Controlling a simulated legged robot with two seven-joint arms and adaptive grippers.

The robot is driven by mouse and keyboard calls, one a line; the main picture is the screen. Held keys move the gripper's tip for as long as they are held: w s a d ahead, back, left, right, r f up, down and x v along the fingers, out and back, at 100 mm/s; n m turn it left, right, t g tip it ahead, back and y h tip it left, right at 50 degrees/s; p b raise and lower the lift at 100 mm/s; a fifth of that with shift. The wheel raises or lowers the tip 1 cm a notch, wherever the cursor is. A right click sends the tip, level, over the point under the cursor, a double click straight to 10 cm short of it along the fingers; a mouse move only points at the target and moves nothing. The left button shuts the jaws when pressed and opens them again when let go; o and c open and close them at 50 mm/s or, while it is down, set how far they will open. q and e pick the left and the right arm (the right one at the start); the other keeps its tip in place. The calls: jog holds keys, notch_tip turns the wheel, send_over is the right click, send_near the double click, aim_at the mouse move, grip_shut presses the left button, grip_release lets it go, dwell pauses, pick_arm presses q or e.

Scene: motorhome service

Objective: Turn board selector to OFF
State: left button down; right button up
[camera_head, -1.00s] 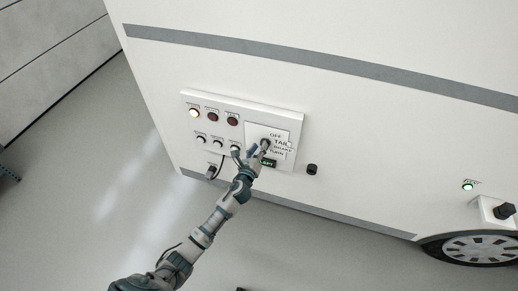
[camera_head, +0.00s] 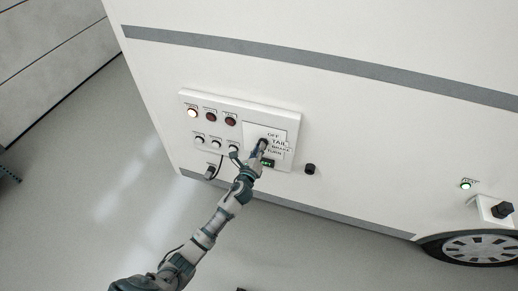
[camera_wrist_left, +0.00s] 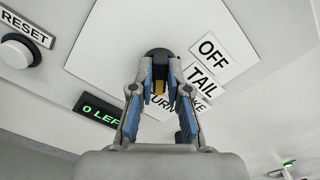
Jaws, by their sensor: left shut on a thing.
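The board selector is a dark round knob (camera_wrist_left: 158,53) on a white plate, with OFF, TAIL, BRAKE and TURN labels beside it. In the left wrist view my left gripper (camera_wrist_left: 160,75) is shut on this knob, one finger on each side. A yellow strip shows between the fingers; I cannot tell for sure which label the knob points at. The fingers partly cover the TURN and BRAKE labels. In the head view my left gripper (camera_head: 263,147) is at the selector and hides most of it. The OFF label (camera_wrist_left: 209,49) is clear. My right gripper is not in view.
The board (camera_head: 240,102) has a lit lamp (camera_head: 192,113), two dark red lamps and a row of buttons. A RESET button (camera_wrist_left: 17,53) and a green display (camera_wrist_left: 101,110) are near my fingers. A black knob (camera_head: 310,169) sticks out right of the board.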

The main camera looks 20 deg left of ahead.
pick_arm(q)
jog(key=n, duration=0.7)
jog(key=f+n+p, duration=0.1)
jog(key=n, duration=0.6)
jog(key=f+n+p, duration=0.1)
jog(key=n, duration=0.6)
jog(key=shift+s+d+n, duration=0.1)
jog(key=shift+n, duration=0.3)
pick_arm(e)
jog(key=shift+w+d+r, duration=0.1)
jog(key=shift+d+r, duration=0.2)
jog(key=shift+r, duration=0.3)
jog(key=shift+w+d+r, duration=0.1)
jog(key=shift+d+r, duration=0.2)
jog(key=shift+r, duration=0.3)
pick_arm(q)
jog(key=c, duration=1.2)
grip_release()
jog(key=shift+c, duration=0.2)
jog(key=shift+o, duration=0.5)
jog(key=shift+r+p, duration=0.2)
jog(key=shift+p, duration=0.1)
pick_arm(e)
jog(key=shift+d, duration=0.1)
